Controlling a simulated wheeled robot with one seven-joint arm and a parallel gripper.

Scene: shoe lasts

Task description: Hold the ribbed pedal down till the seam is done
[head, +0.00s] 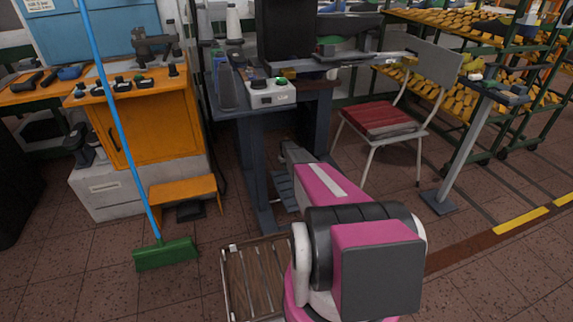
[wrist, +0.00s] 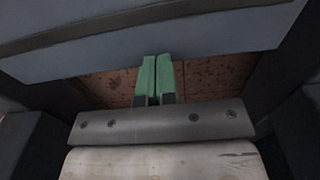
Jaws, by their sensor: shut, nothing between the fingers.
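The ribbed pedal (head: 284,190) is a blue-grey slatted plate low under the sewing machine's bench, partly hidden behind my pink and grey arm. My gripper (wrist: 157,64) shows in the wrist view as two green fingers side by side, closed with nothing between them. In the head view my arm reaches to the bench's underside, and I cannot make out the fingertips there. A blue-grey panel (wrist: 130,48) crosses the wrist view just beyond the fingers. I cannot tell whether it is the pedal or whether the fingers touch it. The seam is not visible.
The machine bench's leg (head: 257,180) stands left of my arm. A slatted wooden floor grate (head: 228,278) lies in front. A green broom (head: 165,254) and an orange step (head: 183,188) are left; a red-seated chair (head: 378,118) and a post stand (head: 462,150) are right.

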